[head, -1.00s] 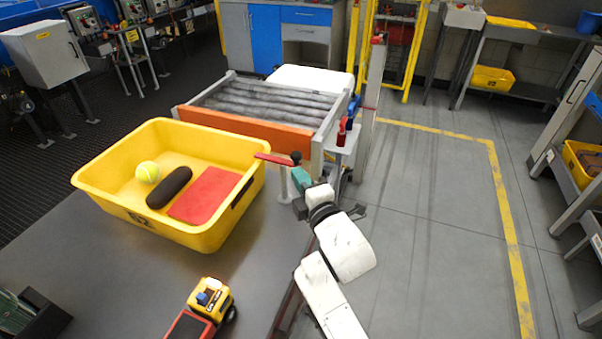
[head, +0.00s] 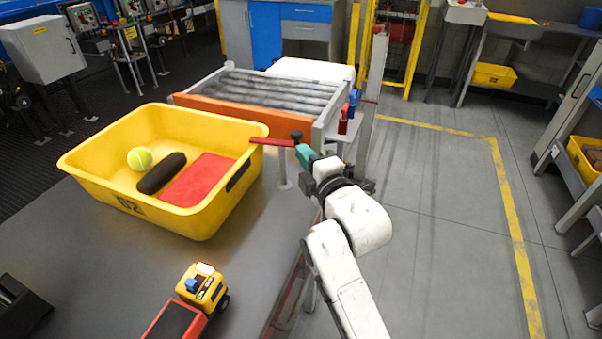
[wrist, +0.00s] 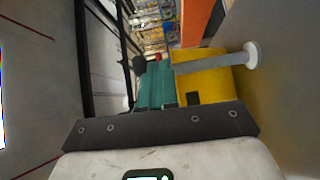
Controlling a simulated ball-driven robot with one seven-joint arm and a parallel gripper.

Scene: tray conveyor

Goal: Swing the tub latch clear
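The yellow tub (head: 95,185) sits on the grey table and holds a ball, a dark oblong and a red flat item. The latch (head: 270,141) is a red bar with a black knob (head: 296,134), on a short post at the tub's right corner. The bar points left, with its end at the tub's rim. My gripper (head: 303,154) has teal fingers just below and beside the knob; contact is unclear. In the wrist view the gripper (wrist: 155,75) shows its fingers side by side with no clear gap. A yellow wall (wrist: 215,85) and grey post (wrist: 215,62) are right of them.
A roller conveyor (head: 265,90) with an orange front board (head: 240,108) stands behind the tub. Red and blue handles (head: 344,122) stand on its right side. A toy truck (head: 195,300) is on the table in front. The floor at right is clear.

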